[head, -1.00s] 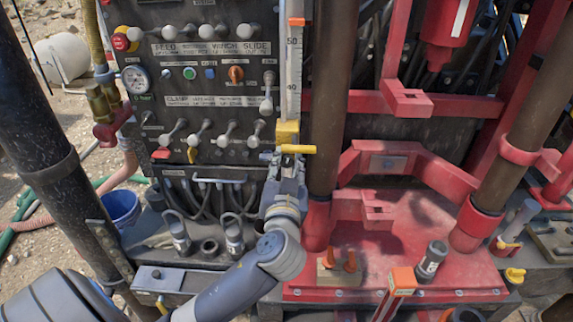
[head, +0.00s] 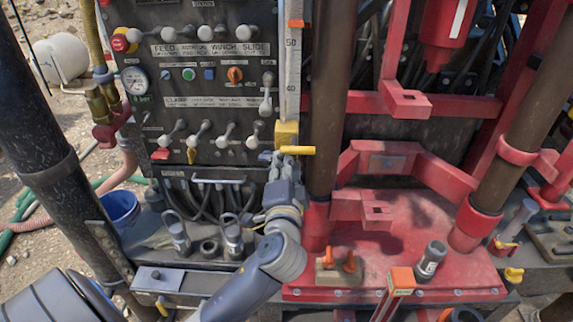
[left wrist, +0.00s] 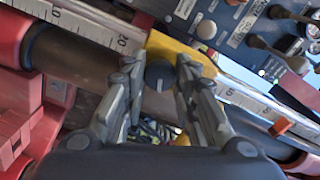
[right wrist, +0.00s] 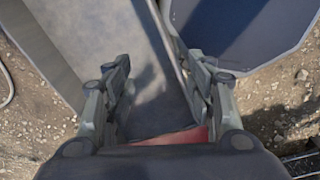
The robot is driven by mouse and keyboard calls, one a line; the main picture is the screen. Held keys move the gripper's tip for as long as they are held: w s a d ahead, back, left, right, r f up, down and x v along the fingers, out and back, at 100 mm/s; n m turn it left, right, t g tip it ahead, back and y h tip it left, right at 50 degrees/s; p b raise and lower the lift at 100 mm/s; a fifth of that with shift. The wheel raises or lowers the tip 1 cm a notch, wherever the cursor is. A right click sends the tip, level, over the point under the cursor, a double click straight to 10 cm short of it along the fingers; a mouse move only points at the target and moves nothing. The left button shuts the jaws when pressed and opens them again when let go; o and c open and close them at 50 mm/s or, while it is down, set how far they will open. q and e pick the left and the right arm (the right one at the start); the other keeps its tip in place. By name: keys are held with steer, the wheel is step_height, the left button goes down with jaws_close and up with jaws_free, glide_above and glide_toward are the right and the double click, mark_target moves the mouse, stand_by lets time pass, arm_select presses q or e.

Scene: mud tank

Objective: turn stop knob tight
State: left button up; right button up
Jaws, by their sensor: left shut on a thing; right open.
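A yellow stop block (head: 286,133) sits on the upright white scale, and in the left wrist view it shows as a yellow piece (left wrist: 200,62) across the scale. The dark round stop knob (left wrist: 158,74) stands on it, between the fingers of my left gripper (left wrist: 160,80).
The control panel (head: 200,100) with several levers stands left of the scale. A brown pole (head: 329,100) stands close to its right, above the red base plate (head: 400,220). A yellow bar (head: 298,150) sticks out below the stop block.

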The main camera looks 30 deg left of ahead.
arm_select(q)
steer(key=m, duration=0.4)
steer(key=shift+m, duration=0.4)
stand_by(0.4)
steer(key=o, duration=1)
steer(key=v, duration=0.8)
steer(key=shift+f, duration=0.15)
steer(key=shift+a, duration=0.1)
